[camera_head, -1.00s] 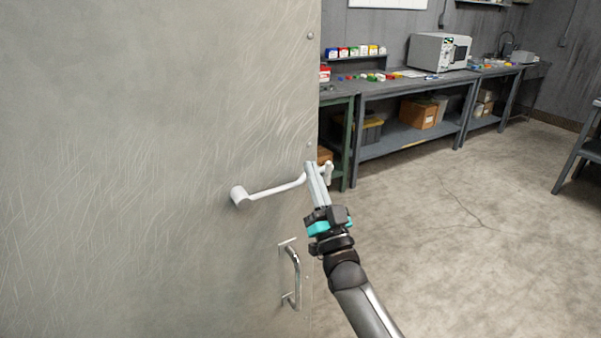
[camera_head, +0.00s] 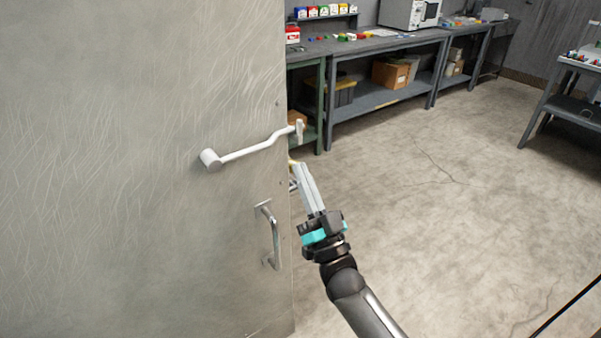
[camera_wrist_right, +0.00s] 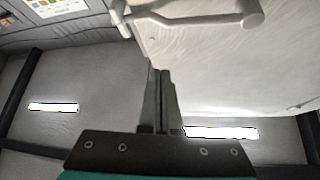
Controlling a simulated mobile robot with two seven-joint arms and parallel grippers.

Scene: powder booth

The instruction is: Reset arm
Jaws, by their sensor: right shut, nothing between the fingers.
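My right gripper (camera_head: 297,170) is shut and empty. In the head view it is just past the right edge of a large grey metal door (camera_head: 120,190), below the end of the white lever handle (camera_head: 245,151). In the right wrist view the shut fingers (camera_wrist_right: 160,75) point up, with the lever (camera_wrist_right: 195,20) beyond them and the pale door panel (camera_wrist_right: 235,75) at right. The fingertips look apart from the lever. My left gripper is not in view.
A chrome pull handle (camera_head: 275,240) is on the door below the lever. A long workbench (camera_head: 385,40) with small coloured items and a white machine (camera_head: 410,12) stands along the back. Another table (camera_head: 580,70) is at right. The concrete floor (camera_head: 440,220) between is clear.

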